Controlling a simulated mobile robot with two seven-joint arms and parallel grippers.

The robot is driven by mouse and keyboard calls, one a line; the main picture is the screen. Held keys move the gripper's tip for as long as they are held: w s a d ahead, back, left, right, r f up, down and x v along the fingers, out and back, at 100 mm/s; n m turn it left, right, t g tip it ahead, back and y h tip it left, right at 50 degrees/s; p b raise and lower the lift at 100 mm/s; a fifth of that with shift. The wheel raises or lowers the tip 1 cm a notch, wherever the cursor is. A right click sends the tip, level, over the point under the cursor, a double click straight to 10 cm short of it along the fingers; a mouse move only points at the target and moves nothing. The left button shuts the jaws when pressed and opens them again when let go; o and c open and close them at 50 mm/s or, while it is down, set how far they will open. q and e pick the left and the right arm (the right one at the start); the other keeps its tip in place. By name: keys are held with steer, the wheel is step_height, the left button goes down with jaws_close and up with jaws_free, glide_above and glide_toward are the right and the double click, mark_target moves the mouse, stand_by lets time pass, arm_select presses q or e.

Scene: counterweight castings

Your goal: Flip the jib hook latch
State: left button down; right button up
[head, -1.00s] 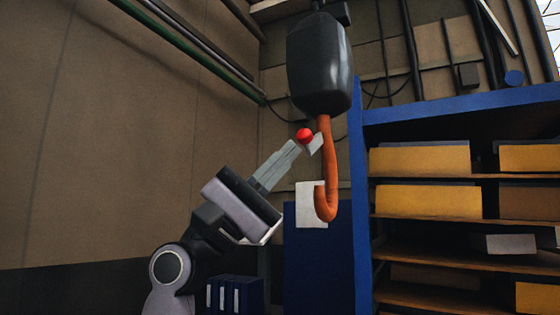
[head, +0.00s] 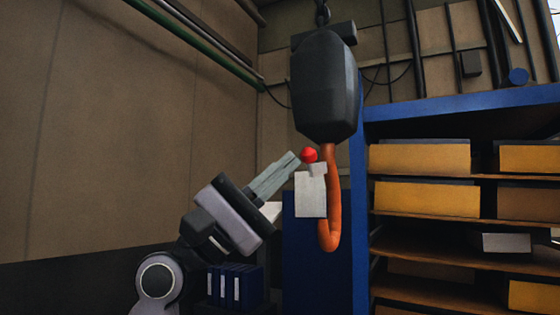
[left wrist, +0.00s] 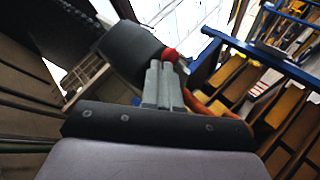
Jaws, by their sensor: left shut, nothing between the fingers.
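The dark hook block (head: 323,85) hangs from a chain, with the orange jib hook (head: 333,200) below it. A red ball knob (head: 309,155) sits beside the upper hook shank, with a small grey piece, perhaps the latch (head: 318,169), just below it. My left gripper (head: 297,158) is shut and empty, its tips close to the left side of the knob; I cannot tell if they touch. In the left wrist view the knob (left wrist: 170,55) shows just beyond the fingertips (left wrist: 161,66), with the block (left wrist: 130,48) behind on the left. My right gripper is not in view.
A blue rack (head: 455,104) with yellow bins (head: 420,158) stands to the right. A pale plate (head: 310,195) shows by the hook, in front of a blue cabinet (head: 300,260). Blue binders (head: 235,285) stand below my left arm. The left wall is bare but for pipes.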

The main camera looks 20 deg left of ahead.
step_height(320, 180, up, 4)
steer(key=p, duration=0.3)
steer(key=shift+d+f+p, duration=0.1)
steer(key=shift+p, duration=0.3)
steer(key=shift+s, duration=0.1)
stand_by(1.1)
